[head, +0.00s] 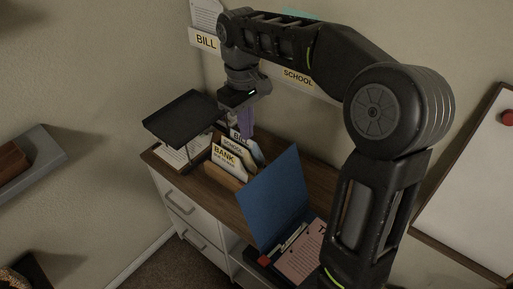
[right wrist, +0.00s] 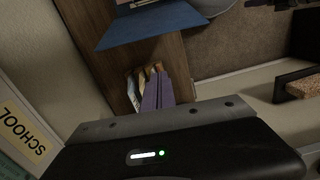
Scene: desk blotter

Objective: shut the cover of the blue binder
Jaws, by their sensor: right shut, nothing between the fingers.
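The blue binder lies on the wooden desk top with its blue cover (head: 273,197) standing up, tilted open. A pink sheet (head: 301,254) and other papers show inside it. In the right wrist view the blue cover (right wrist: 150,28) is at the top, well away from the gripper. My right gripper (head: 238,104) is shut and empty, above the back of the desk, behind and to the left of the cover and apart from it. My right arm hides the binder's right side. My left gripper is in neither view.
A file holder with labelled cards (head: 228,163) stands left of the cover. A black tray (head: 186,118) is at the left. Wall labels and a whiteboard (head: 474,190) are behind.

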